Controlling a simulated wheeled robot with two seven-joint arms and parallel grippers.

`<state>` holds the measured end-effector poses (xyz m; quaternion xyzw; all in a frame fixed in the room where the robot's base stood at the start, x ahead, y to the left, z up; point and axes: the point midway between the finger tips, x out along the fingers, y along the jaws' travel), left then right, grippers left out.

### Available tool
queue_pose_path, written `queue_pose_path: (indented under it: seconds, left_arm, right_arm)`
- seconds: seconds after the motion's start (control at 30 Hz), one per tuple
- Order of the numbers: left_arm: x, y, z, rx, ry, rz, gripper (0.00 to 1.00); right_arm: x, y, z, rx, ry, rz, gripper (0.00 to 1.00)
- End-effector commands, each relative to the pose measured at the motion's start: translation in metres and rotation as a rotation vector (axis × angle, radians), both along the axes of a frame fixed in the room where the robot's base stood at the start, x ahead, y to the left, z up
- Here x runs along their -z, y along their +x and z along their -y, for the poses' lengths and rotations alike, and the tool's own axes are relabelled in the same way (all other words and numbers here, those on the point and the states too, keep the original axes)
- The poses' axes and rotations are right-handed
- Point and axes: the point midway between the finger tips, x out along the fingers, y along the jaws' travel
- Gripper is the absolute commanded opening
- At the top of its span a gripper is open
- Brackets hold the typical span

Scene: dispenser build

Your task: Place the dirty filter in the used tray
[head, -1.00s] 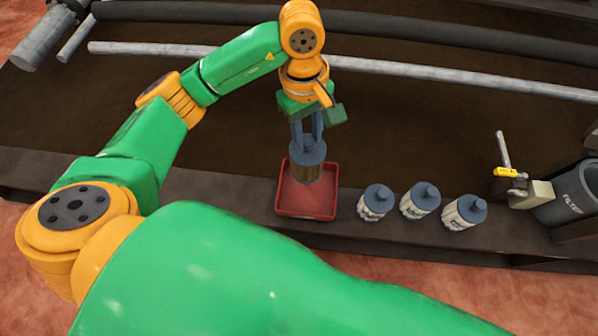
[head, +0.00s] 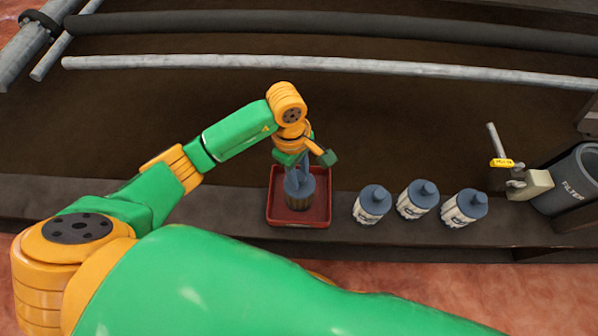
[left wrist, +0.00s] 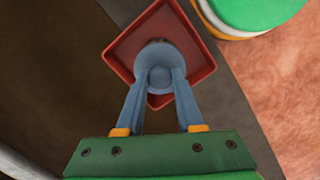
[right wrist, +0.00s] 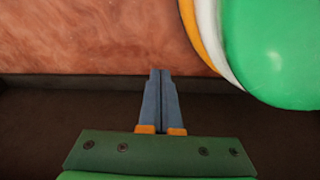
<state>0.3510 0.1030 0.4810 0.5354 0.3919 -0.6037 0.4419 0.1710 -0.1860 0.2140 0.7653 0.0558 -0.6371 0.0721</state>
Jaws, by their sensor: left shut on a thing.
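The dirty filter (head: 299,194) is a brownish cylinder with a blue-grey cap. It is upright inside the red used tray (head: 322,219) in the head view. My left gripper (head: 298,171) is shut on its cap from above. In the left wrist view, the fingers close on the round cap (left wrist: 160,76) with the tray's rim (left wrist: 197,74) around it. Whether the filter's base touches the tray floor is hard to tell. My right gripper (right wrist: 159,74) shows in the right wrist view, its fingers together with nothing between them.
Several pale filters with blue-grey caps, one of them here (head: 372,205), stand on the ledge right of the tray. Further right are a yellow-tagged valve handle (head: 501,162) and a dark cylindrical housing marked FILTER (head: 573,188). Long pipes (head: 330,65) run along the back.

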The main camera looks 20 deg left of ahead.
Motion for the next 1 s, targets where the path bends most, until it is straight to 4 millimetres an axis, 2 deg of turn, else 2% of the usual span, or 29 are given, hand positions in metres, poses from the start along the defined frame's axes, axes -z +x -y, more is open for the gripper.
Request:
queue_pose_path:
  seconds: [0.03, 0.07, 0.13, 0.17, 0.4, 0.5, 0.57, 0.8, 0.9, 1.0]
  left_arm:
    - [0.003, 0.0, 0.0, 0.0, 0.001, 0.001, 0.0]
    - [0.002, 0.0, 0.0, 0.0, 0.0, 0.001, 0.44]
    - [0.001, 0.0, 0.0, 0.0, 0.0, 0.0, 0.63]
    - [0.001, 0.0, 0.0, 0.0, 0.0, 0.0, 0.66]
    - [0.001, 0.0, 0.0, 0.0, 0.0, 0.0, 0.66]
    - [-0.006, 0.0, 0.0, 0.0, -0.001, 0.0, 0.66]
    - [-0.019, 0.002, -0.002, -0.001, 0.0, 0.005, 0.66]
    - [-0.088, 0.005, -0.01, -0.001, 0.0, 0.006, 0.66]
    - [-0.108, 0.005, -0.012, 0.001, 0.0, 0.004, 0.66]
    - [-0.118, 0.005, -0.013, 0.0, 0.0, 0.001, 0.66]
  right_arm:
    - [0.002, 0.001, -0.001, 0.0, 0.002, 0.001, 0.0]
    - [0.0, 0.001, -0.001, 0.0, 0.002, 0.001, 0.0]
    - [0.0, 0.001, -0.001, 0.001, 0.002, 0.0, 0.0]
    - [0.0, 0.001, -0.001, 0.0, 0.002, 0.0, 0.0]
    - [0.0, 0.001, -0.001, 0.001, 0.001, 0.0, 0.0]
    - [-0.004, -0.001, 0.001, 0.0, -0.001, 0.002, 0.0]
    - [-0.003, -0.005, 0.004, 0.0, -0.006, -0.002, 0.0]
    - [-0.007, -0.02, 0.018, 0.0, -0.022, -0.003, 0.0]
    - [-0.007, -0.025, 0.021, 0.001, -0.027, -0.004, 0.0]
    - [-0.007, -0.027, 0.023, 0.0, -0.03, -0.004, 0.0]
